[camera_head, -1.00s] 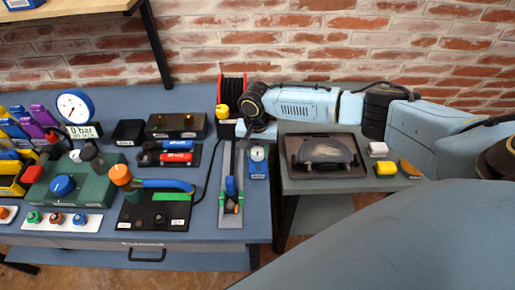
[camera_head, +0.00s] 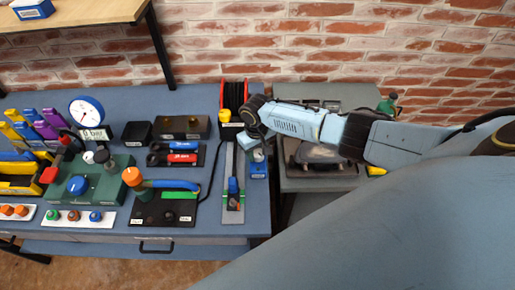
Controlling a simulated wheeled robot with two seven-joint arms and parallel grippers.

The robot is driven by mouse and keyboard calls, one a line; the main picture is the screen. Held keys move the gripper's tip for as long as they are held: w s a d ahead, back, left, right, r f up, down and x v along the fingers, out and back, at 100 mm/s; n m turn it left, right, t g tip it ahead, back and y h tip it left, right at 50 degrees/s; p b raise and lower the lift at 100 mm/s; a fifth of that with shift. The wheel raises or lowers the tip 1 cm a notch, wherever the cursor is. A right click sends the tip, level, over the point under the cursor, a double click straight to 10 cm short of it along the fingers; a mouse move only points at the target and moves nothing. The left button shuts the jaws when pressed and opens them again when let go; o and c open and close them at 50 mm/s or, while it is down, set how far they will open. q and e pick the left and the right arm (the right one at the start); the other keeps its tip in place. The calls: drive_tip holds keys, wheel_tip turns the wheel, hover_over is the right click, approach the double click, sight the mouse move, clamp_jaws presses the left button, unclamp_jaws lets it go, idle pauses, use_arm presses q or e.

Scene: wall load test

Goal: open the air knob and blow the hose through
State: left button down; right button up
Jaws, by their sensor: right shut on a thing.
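A green box (camera_head: 95,192) carries a blue knob (camera_head: 77,185); a round white-faced gauge (camera_head: 86,112) with a blue rim stands behind it. A blue hose (camera_head: 172,184) runs right from an orange-topped fitting (camera_head: 132,177) on a black plate. I cannot tell which knob is the air knob. My right gripper (camera_head: 258,150) points down just behind a small blue unit (camera_head: 259,170) at the bench's right end. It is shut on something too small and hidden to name. My left gripper is out of view.
A grey strip (camera_head: 229,190) holding a dark-and-blue tool lies left of the right gripper. A red-framed reel (camera_head: 234,95) stands behind. My right arm crosses a side table (camera_head: 305,184), partly hiding a dark tray. A green item (camera_head: 388,105) stands beyond the arm.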

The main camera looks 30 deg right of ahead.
sight(257, 153)
drive_tip(key=n, duration=0.4)
drive_tip(key=shift+n+p, duration=0.3)
drive_tip(key=n, duration=0.4)
drive_tip(key=shift+a, duration=0.1)
drive_tip(key=shift+n, duration=0.4)
drive_tip(key=o, duration=1)
wheel_tip(257, 153, up, 14)
drive_tip(key=shift+s+f+p, duration=0.15)
drive_tip(key=shift+f+p, duration=0.1)
drive_tip(key=shift+p, duration=0.5)
drive_tip(key=shift+a, duration=0.1)
